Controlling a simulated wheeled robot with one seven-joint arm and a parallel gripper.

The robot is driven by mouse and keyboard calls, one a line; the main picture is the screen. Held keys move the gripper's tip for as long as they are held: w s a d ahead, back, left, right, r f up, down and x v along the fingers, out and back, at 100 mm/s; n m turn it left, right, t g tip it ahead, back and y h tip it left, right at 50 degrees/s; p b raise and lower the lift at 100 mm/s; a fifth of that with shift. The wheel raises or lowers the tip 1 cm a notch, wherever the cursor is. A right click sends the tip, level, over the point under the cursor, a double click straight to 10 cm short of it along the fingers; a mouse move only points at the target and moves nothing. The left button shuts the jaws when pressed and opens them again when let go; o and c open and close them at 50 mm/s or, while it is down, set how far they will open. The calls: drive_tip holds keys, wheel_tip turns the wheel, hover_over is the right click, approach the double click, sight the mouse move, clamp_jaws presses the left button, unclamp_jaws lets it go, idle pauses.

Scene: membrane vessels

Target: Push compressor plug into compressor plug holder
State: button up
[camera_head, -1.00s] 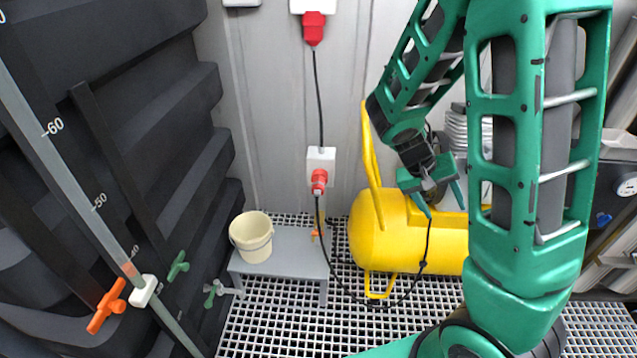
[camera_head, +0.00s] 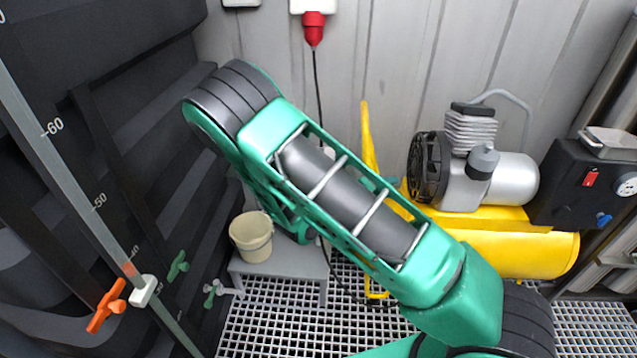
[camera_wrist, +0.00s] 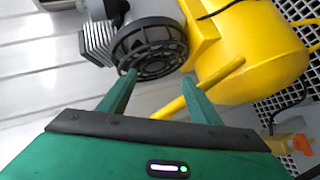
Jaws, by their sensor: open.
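Beyond the fingers are the compressor's black fan guard (camera_wrist: 150,47) and yellow tank (camera_wrist: 258,55). In the head view my gripper is mostly hidden behind my arm.
The compressor motor (camera_head: 505,180) stands on its yellow tank (camera_head: 510,250) at right. A cream bucket (camera_head: 252,238) stands on a grey bench (camera_head: 285,262). An upper red plug (camera_head: 313,28) hangs with a black cable (camera_head: 317,90). Black ribbed wall is at left.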

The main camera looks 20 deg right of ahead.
drive_tip(key=w+a+f+n+t+y, duration=0.2)
drive_tip(key=a+n+t, duration=0.1)
drive_tip(key=a, duration=0.3)
drive_tip(key=w+a+f+n+t+y, duration=0.2)
drive_tip(key=a+f+n+t, duration=0.1)
drive_tip(key=a+n+t, duration=0.1)
drive_tip(key=w+a+f+n+t+y, duration=0.2)
drive_tip(key=a+n+t, duration=0.1)
drive_tip(key=a, duration=0.6)
drive_tip(key=shift+w+f+n+t+y, duration=0.3)
drive_tip(key=shift+f+n+t, duration=0.1)
drive_tip(key=shift+n, duration=0.5)
drive_tip(key=shift+x, duration=4.45)
drive_tip(key=shift+r, duration=0.1)
drive_tip(key=shift+c, duration=0.6)
drive_tip(key=c, duration=1.3)
drive_tip(key=v, duration=0.6)
